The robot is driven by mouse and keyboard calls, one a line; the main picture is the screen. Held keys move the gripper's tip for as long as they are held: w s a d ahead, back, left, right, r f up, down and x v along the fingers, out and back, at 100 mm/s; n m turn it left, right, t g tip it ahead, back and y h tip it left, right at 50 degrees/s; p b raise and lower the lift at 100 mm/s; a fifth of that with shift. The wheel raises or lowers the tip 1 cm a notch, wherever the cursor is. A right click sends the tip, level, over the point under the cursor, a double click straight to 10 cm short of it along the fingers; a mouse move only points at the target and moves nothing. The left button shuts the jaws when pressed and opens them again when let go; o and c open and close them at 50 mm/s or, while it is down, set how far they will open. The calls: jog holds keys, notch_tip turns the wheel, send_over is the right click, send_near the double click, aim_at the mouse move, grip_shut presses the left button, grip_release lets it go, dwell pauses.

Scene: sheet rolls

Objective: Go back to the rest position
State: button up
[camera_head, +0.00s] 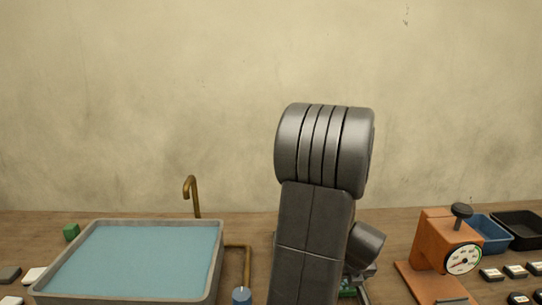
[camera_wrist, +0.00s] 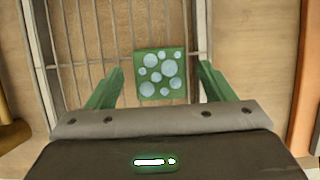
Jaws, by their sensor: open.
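My gripper (camera_wrist: 160,85) shows in the wrist view with its two green fingers spread apart. A green square piece with pale blue round spots (camera_wrist: 160,74) lies between and just beyond the fingertips, with a gap on both sides. It lies over a wire rack (camera_wrist: 84,45) on the wooden table. In the head view my grey arm stands in the middle and hides most of the space behind it, and the gripper itself cannot be made out clearly there.
A grey basin of blue water (camera_head: 215,262) stands at left with a brass tap (camera_head: 190,190) behind it. A green cube (camera_head: 71,232) is beside it. At right are an orange device with a dial (camera_head: 436,240), a blue bin (camera_head: 489,232), a black bin (camera_head: 520,228) and several small blocks.

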jog(key=shift+r, duration=0.45)
jog(key=shift+s, duration=0.1)
